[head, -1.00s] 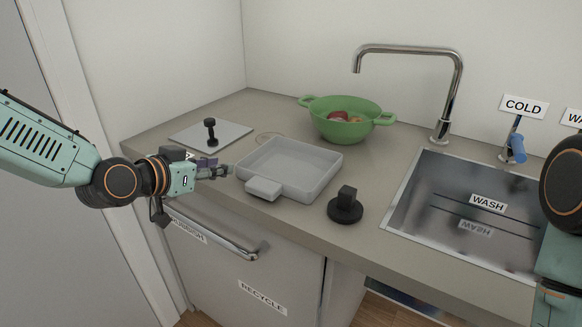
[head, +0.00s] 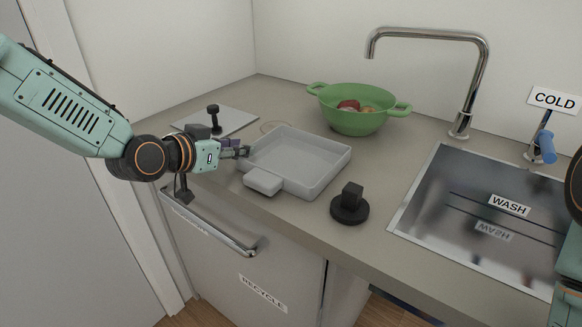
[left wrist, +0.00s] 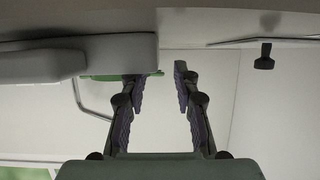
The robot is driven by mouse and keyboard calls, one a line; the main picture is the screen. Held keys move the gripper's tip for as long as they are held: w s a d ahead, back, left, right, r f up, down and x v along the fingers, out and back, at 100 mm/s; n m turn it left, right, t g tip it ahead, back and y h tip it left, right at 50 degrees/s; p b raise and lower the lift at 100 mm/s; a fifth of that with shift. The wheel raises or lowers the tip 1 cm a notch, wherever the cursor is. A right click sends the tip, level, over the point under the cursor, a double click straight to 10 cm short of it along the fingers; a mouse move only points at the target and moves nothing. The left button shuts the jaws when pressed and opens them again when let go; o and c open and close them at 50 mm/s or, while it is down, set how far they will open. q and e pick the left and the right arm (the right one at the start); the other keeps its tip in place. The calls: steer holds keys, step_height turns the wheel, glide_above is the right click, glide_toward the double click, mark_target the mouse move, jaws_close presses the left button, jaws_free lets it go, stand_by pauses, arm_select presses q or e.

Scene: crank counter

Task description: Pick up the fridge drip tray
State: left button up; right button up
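The drip tray (head: 318,186) is a shallow grey square tray with a block-like handle (head: 263,182) at its front. It lies flat on the counter in the head view. It also shows at the upper left of the left wrist view (left wrist: 110,53). My left gripper (head: 246,151) is at the tray's left wall. In the left wrist view its two fingers (left wrist: 160,72) are apart. One fingertip is at the tray's edge and partly hidden by it; I cannot tell whether it touches. My right gripper is out of view; only part of that arm shows at the right edge.
A green colander (head: 352,118) with fruit stands behind the tray. A black knob (head: 350,204) is right of it, before the sink (head: 420,215) and tap (head: 472,95). A grey plate with a black handle (head: 214,118) lies behind my left gripper. A cabinet handle (head: 215,235) is below.

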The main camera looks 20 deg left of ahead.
mark_target(254, 143)
arm_select(q)
steer(key=shift+w+f+b, duration=0.1)
steer(key=shift+w+b, duration=0.1)
steer(key=shift+b, duration=0.15)
steer(key=x, duration=0.2)
steer(key=b+x, duration=0.1)
steer(key=x, duration=0.1)
steer(key=shift+w+d, duration=0.2)
steer(key=shift+d, duration=0.15)
steer(key=shift+s+a+r, duration=0.15)
steer(key=shift+r, duration=0.05)
steer(key=shift+f, duration=0.1)
steer(key=c, duration=0.6)
jaws_close()
